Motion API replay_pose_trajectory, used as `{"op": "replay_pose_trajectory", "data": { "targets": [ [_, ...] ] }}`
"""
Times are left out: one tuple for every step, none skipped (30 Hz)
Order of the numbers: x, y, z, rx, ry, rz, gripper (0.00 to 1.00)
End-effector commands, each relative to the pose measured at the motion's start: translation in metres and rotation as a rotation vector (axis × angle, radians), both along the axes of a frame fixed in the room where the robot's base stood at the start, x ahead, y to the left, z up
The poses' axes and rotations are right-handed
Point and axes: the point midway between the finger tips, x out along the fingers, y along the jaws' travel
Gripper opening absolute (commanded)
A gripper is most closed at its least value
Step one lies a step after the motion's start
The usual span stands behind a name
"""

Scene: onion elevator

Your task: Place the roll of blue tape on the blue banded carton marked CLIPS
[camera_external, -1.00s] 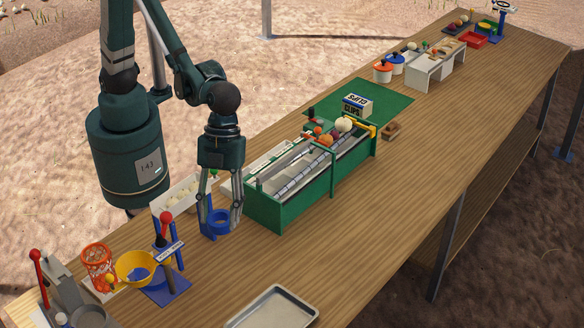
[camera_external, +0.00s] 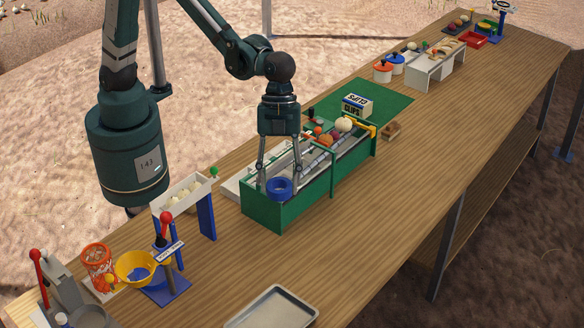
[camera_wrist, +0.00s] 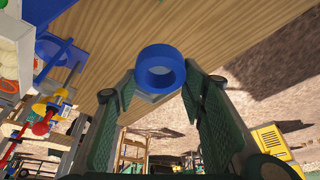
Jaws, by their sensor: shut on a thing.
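The roll of blue tape (camera_external: 279,188) is between the fingertips of my gripper (camera_external: 279,182), which is shut on it. In the external view it appears over the near end of the green trough machine. The tape also shows in the wrist view (camera_wrist: 161,69), with a green-padded finger on each side and its hole facing the camera. The blue banded carton marked CLIPS (camera_external: 356,104) sits on the green mat (camera_external: 385,100) beyond the trough, to the right of my gripper. Its top looks bare.
The green trough machine (camera_external: 270,215) holds onions and other round produce at its far end. A white chute on blue legs (camera_external: 207,215), a yellow bowl (camera_external: 136,268) and a metal tray (camera_external: 272,308) stand nearer. Orange and blue pots (camera_external: 383,71) stand beyond the mat.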

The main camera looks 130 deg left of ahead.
Motion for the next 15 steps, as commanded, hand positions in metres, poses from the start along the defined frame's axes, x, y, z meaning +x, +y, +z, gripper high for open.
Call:
{"op": "replay_pose_trajectory", "data": {
  "targets": [
    [0.003,0.016,0.001,0.0,0.0,0.016,0.29],
    [0.005,0.024,0.001,0.0,0.0,0.024,0.29],
    [0.007,0.035,0.001,0.001,0.001,0.035,0.29],
    [0.008,0.043,0.001,0.001,0.001,0.042,0.29],
    [0.009,0.051,0.001,0.001,0.001,0.05,0.29],
    [0.01,0.063,0.001,0.001,0.001,0.061,0.29],
    [0.011,0.071,0.002,0.001,0.001,0.069,0.29],
    [0.012,0.079,0.002,0.0,0.001,0.078,0.29],
    [0.013,0.091,0.002,0.001,0.001,0.087,0.29],
    [0.014,0.099,0.002,0.001,0.001,0.095,0.29],
    [0.015,0.108,0.002,0.0,0.001,0.104,0.29],
    [0.016,0.119,0.002,0.001,0.001,0.113,0.29],
    [0.016,0.127,0.002,0.001,0.001,0.121,0.29],
    [0.016,0.136,0.002,0.001,0.001,0.13,0.29],
    [0.016,0.147,0.002,0.001,0.001,0.139,0.29]
  ]
}}
